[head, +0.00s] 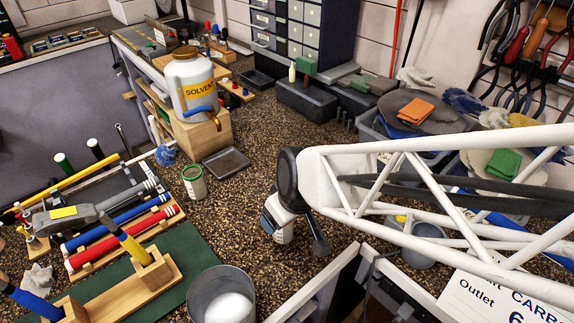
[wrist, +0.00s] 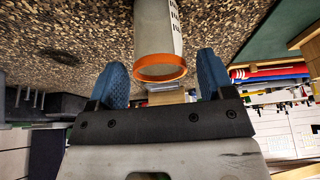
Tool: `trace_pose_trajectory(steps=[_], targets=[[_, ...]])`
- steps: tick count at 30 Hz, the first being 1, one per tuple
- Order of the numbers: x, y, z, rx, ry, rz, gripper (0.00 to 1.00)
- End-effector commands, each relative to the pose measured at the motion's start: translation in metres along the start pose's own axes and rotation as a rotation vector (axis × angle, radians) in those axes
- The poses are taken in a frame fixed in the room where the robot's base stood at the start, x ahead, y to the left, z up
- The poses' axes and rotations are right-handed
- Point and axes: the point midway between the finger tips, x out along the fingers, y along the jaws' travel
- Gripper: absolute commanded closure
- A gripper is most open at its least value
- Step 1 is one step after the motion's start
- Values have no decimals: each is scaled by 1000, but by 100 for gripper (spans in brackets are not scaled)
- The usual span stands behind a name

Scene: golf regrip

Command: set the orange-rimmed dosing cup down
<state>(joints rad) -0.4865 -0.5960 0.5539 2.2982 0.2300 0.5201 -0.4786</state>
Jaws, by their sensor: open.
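The orange-rimmed dosing cup (wrist: 158,40) is a grey cup with a white strip of dark marks. In the wrist view its orange rim lies between my gripper's blue fingers (wrist: 160,78), with a gap on each side. The gripper is open. In the head view my gripper (head: 274,222) is low over the speckled counter (head: 240,240), and the marked cup side (head: 284,234) shows just below it. The cup looks upright at counter level; its base contact is not clear, and its rim is hidden there by my gripper.
A similar green-rimmed cup (head: 194,183) stands to the left, near a dark shallow tray (head: 227,162) and the solvent bottle (head: 192,82). A grey bucket (head: 221,296) is at the front. Bare counter lies between the green-rimmed cup and my gripper.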

Motion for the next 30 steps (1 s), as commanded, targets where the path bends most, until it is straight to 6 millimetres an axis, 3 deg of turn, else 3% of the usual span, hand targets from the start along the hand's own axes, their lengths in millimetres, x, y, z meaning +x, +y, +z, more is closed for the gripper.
trace_pose_trajectory(steps=[9, 15, 21, 30], targets=[[-53, 0, 0, 2, 4, 2, 25], [-77, 0, 0, 1, 1, 1, 25], [-89, 0, 0, 0, 0, 1, 25], [-90, 0, 0, 0, 0, 0, 25]])
